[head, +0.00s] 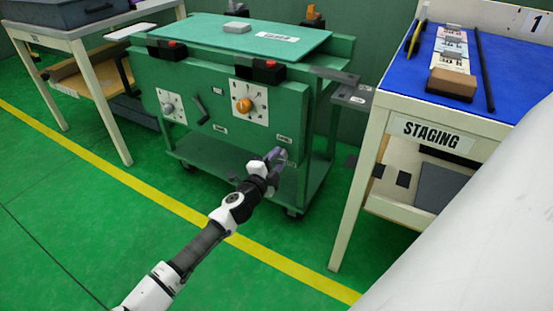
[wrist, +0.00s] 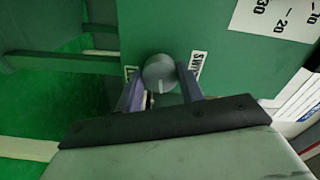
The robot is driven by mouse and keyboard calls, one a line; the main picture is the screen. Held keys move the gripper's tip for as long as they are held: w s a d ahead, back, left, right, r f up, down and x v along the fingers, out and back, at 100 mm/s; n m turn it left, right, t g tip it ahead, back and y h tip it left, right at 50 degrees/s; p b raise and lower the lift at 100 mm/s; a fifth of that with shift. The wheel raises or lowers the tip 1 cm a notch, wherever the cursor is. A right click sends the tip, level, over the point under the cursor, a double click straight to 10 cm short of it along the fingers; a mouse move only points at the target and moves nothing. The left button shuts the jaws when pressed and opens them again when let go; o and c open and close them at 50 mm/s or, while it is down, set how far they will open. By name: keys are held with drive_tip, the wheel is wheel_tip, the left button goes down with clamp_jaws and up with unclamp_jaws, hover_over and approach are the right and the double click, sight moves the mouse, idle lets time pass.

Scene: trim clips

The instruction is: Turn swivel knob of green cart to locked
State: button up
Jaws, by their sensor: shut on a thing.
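The green cart (head: 225,150) stands in the middle of the head view. A round grey knob (wrist: 160,72) sits on its green panel in the wrist view, with a pale mark on its lower side. Partly hidden white labels flank it: one starting with "L" (wrist: 130,74) on the left, one reading "SWI" (wrist: 197,66) on the right. My gripper (head: 278,157) is at the lower right of the cart's front. Its two purple-grey fingers are shut on the knob, one on each side, and hide part of it in the head view.
The cart front also carries an orange knob (head: 244,105) on a dial plate and a dark lever (head: 201,109). A blue-topped staging table (head: 437,134) stands close on the right. A cream table (head: 95,90) stands on the left. The green floor in front is clear.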

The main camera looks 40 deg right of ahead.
drive_tip(key=shift+m, duration=0.9)
drive_tip(key=o, duration=1)
drive_tip(key=shift+a, duration=0.1)
drive_tip(key=p+v, duration=0.2)
drive_tip(key=v, duration=1.1)
drive_tip(key=shift+s+a, duration=0.15)
drive_tip(key=shift+a, duration=0.15)
